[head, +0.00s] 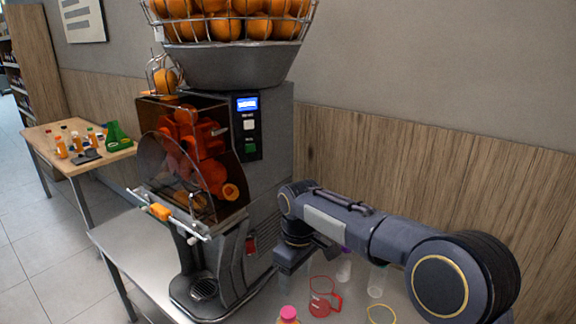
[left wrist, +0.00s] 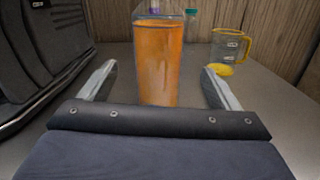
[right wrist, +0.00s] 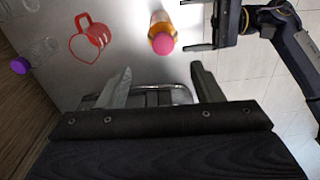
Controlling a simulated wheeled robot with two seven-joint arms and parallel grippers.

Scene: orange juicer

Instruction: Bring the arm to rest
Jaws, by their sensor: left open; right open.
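My right arm reaches in from the right in the head view, its gripper (head: 292,262) pointing down beside the orange juicer (head: 268,190). In the right wrist view the right gripper (right wrist: 160,80) is open and empty, above the metal drip tray (right wrist: 150,97). My left gripper (left wrist: 158,85) is open in the left wrist view, with a juice bottle (left wrist: 157,60) standing ahead between its fingers. The right wrist view shows this pink-capped bottle (right wrist: 162,42) just off the left gripper's fingertips (right wrist: 192,24). The head view shows only the bottle's top (head: 288,314); the left gripper is outside it.
A red-handled jug (head: 322,300), a clear container with a yellow rim (head: 381,314) and clear bottles (head: 376,281) stand on the metal table (head: 130,240). A wooden side table (head: 105,158) holds small bottles at the left. A wood-panelled wall (head: 420,165) is behind.

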